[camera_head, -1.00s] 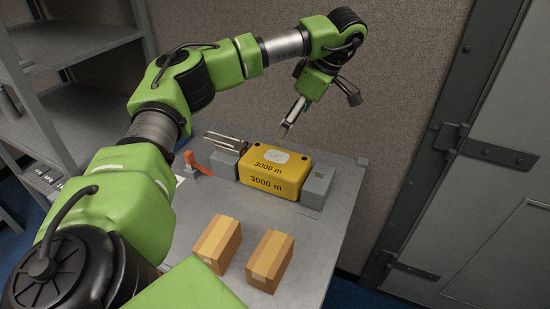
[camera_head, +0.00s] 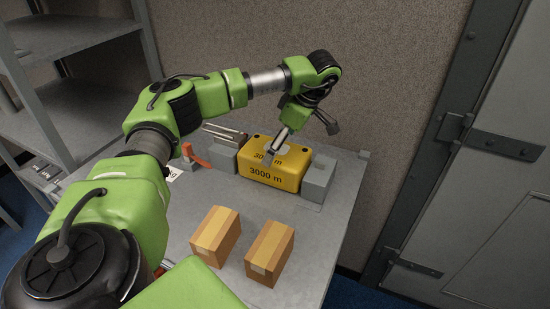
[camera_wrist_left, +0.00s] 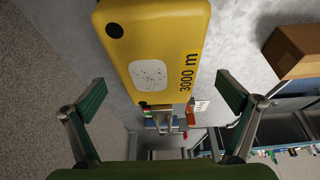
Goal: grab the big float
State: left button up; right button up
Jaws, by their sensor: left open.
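The big float is a yellow block (camera_head: 265,178) marked "3000 m", sitting between two grey blocks on the grey console top (camera_head: 185,235). In the left wrist view the float (camera_wrist_left: 178,30) lies ahead of my gripper, with a pale speckled patch on its top. My left gripper (camera_head: 270,152) is over the float's top and hides part of its upper label. In the left wrist view its two green-padded fingers (camera_wrist_left: 160,98) are wide apart, with nothing held between them. Whether the fingers touch the float cannot be told. My right gripper is not in view.
Two cardboard boxes (camera_head: 215,235) (camera_head: 270,250) stand on the console in front of the float. An orange lever (camera_head: 192,155) and metal rods (camera_head: 224,133) are at its left. A wall is close behind; a grey metal door (camera_head: 490,200) is at right.

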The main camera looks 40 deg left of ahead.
pick_arm(q)
jog(key=x, duration=0.4)
jog(key=shift+w+a+p, duration=0.15)
jog(key=shift+p, duration=0.2)
jog(key=c, duration=1.6)
jog(key=shift+w, duration=0.1)
jog(key=c, duration=0.5)
jog(key=shift+r, duration=0.2)
